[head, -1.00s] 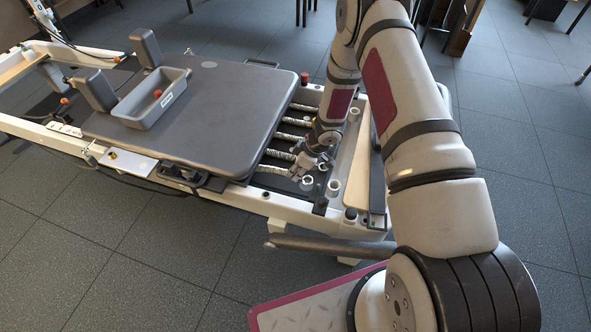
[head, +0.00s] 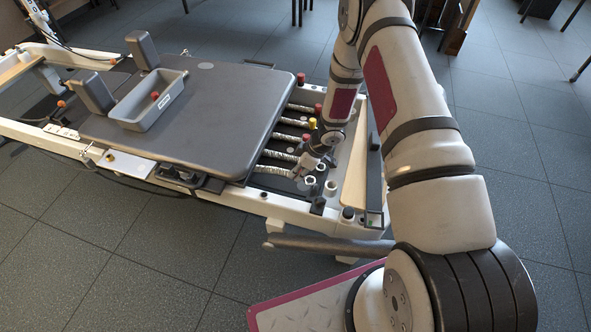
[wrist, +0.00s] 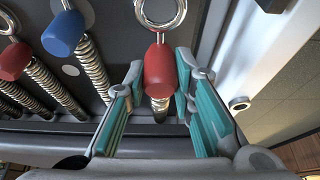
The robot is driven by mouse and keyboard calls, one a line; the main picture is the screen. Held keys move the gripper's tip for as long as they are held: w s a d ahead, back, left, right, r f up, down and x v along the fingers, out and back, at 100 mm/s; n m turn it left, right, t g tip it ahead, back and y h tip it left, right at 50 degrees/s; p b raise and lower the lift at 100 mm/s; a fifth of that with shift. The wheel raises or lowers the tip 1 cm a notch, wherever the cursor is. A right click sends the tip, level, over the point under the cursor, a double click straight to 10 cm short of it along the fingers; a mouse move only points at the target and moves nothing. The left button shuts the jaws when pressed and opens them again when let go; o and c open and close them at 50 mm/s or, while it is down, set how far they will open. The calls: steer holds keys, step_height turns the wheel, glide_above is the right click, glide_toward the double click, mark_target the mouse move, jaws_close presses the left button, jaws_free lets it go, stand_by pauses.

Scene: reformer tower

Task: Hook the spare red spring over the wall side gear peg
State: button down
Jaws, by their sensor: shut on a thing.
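The red spring's knob (wrist: 159,72) stands between the teal finger pads of my gripper (wrist: 160,78) in the wrist view. My gripper is shut on this knob. A metal ring (wrist: 161,12) shows just above the knob, and a short part of the coil shows below it. In the head view my gripper (head: 305,163) is low over the near springs at the right end of the reformer, and it hides most of what it holds. I cannot tell which fitting is the wall side gear peg.
A blue knob (wrist: 63,34) and another red knob (wrist: 14,60) on springs lie left of my gripper. A white rail (wrist: 226,72) runs close on its right. The grey carriage (head: 195,110) bears a grey tray (head: 125,112).

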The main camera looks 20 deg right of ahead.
mark_target(305, 178)
steer(key=shift+s+d, duration=0.7)
steer(key=shift+d, duration=0.3)
steer(key=shift+f, duration=0.45)
steer(key=shift+f+b, duration=0.4)
steer(key=shift+f, duration=0.15)
stand_by(0.4)
steer(key=shift+w+a+f, duration=0.1)
steer(key=shift+a+f, duration=0.1)
steer(key=shift+f, duration=0.25)
steer(key=shift+f+b, duration=0.3)
steer(key=shift+b, duration=0.05)
